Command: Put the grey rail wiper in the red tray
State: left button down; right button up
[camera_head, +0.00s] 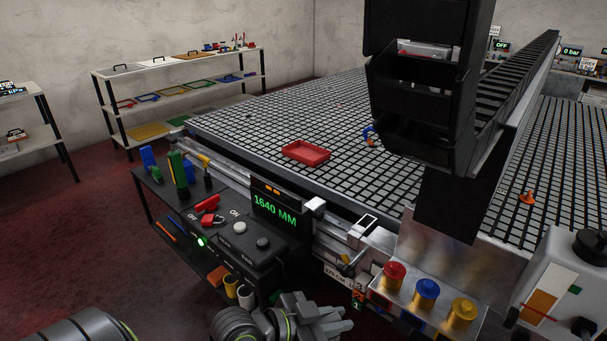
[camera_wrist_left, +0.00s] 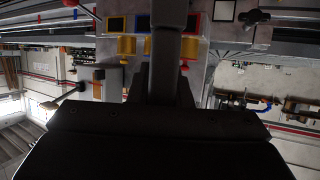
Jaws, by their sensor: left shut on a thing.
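The red tray (camera_head: 306,153) lies empty on the near left part of the grid table, close to its front edge. My left gripper (camera_head: 338,320) is low at the bottom of the head view, in front of the table and well apart from the tray. In the left wrist view my left gripper (camera_wrist_left: 164,88) is shut on a dark grey bar, which I take to be the grey rail wiper (camera_wrist_left: 168,18). In the head view the wiper is hard to tell from the grey fingers. My right gripper is not in view.
A black control console (camera_head: 240,243) with tools stands left of my gripper. Red, blue and yellow knobs (camera_head: 427,290) stand on a metal plate to its right. A tall black bin stack (camera_head: 425,75) rises over the table. The grid around the tray (camera_head: 250,125) is clear.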

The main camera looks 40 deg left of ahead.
aim_at(306, 156)
jog(key=i+j, duration=0.1)
jog(key=j, duration=0.9)
jog(key=i+j+z, duration=0.15)
jog(key=j, duration=0.9)
